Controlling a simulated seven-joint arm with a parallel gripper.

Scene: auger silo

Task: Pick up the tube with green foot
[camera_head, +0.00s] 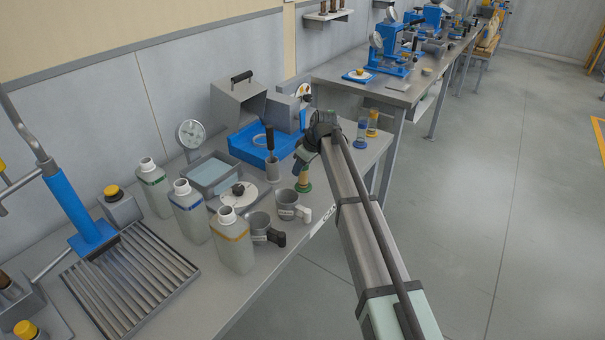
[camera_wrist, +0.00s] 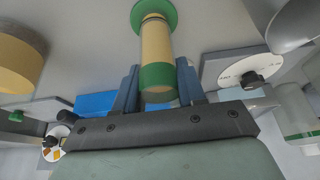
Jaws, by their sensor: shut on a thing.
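The tube with the green foot (camera_head: 304,178) is upright near the front edge of the workbench, with a yellowish body. In the wrist view the tube (camera_wrist: 156,45) shows its round green foot at the top and a green band at its other end, between my fingers. My gripper (camera_wrist: 157,88) is shut on that banded end, with one blue-grey finger on each side. In the head view my gripper (camera_head: 303,158) is directly above the tube and hides its upper end. I cannot tell whether the foot touches the bench.
A tube with a blue foot (camera_head: 360,135) and one with a yellow foot (camera_head: 372,123) stand to the right. A metal cup (camera_head: 289,207) stands close to the left. A blue tray (camera_head: 247,146) lies behind. Several bottles, including one with an orange band (camera_head: 232,243), stand farther left.

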